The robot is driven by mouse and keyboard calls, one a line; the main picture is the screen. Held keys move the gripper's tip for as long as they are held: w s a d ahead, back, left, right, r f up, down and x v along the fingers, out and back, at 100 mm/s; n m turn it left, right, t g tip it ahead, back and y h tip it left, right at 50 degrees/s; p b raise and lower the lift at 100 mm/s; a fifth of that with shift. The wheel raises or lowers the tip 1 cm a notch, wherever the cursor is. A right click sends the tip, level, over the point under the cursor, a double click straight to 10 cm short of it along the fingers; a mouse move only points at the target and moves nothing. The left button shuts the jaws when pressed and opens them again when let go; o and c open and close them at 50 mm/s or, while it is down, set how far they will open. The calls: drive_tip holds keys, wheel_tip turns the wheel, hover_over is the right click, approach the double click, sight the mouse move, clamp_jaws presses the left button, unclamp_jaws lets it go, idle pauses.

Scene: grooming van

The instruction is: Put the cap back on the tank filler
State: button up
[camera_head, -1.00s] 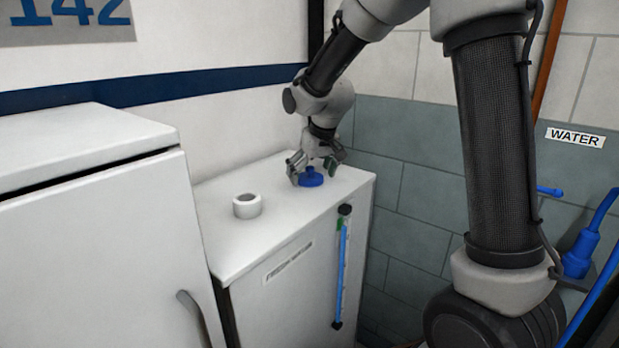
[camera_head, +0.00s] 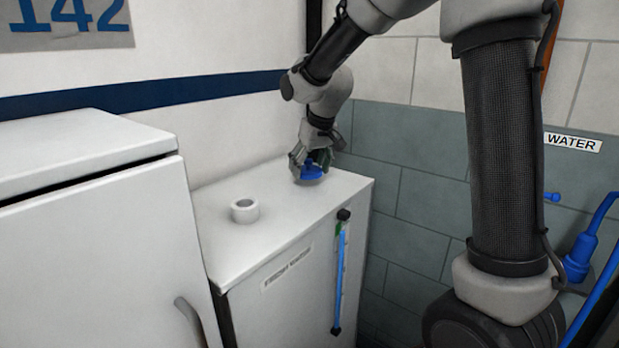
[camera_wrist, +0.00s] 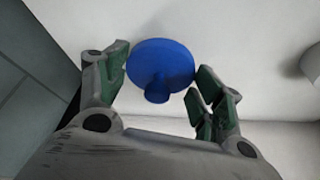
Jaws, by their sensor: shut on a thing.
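The blue cap (camera_head: 311,172) is a round disc with a small knob, over the far right part of the white tank's top (camera_head: 275,218). My gripper (camera_head: 311,166) points down and is shut on the cap. In the wrist view, the cap (camera_wrist: 162,66) sits between the green-padded fingers (camera_wrist: 160,80). I cannot tell whether its underside clears the tank top. The tank filler (camera_head: 244,211) is a short white open ring to the left of my gripper, uncapped. Part of it shows at the right edge of the wrist view (camera_wrist: 312,64).
A taller white cabinet (camera_head: 95,230) with a handle stands left of the tank. A tiled wall (camera_head: 420,190) is close on the right, with a blue hose connector (camera_head: 580,255) under a WATER label (camera_head: 573,142). The tank top between cap and filler is clear.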

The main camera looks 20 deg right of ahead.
sight(309, 160)
wheel_tip(309, 160, up, 5)
drive_tip(key=shift+a+r, duration=0.1)
drive_tip(key=shift+a, duration=0.05)
drive_tip(key=a, duration=0.1)
drive_tip(key=a+r, duration=0.1)
drive_tip(key=a+n, duration=0.1)
drive_tip(key=shift+s+a+r, duration=0.2)
drive_tip(key=shift+s+r, duration=0.1)
drive_tip(key=shift+s, duration=0.1)
drive_tip(key=s+a+n+y, duration=0.2)
drive_tip(key=s+a+n, duration=0.2)
drive_tip(key=s+a, duration=0.85)
drive_tip(key=shift+s+x, duration=0.2)
drive_tip(key=shift+x, duration=1.4)
drive_tip(key=shift+s+x, duration=0.2)
drive_tip(key=shift+x, duration=1.45)
drive_tip(key=shift+f, duration=0.35)
drive_tip(key=o, duration=0.9)
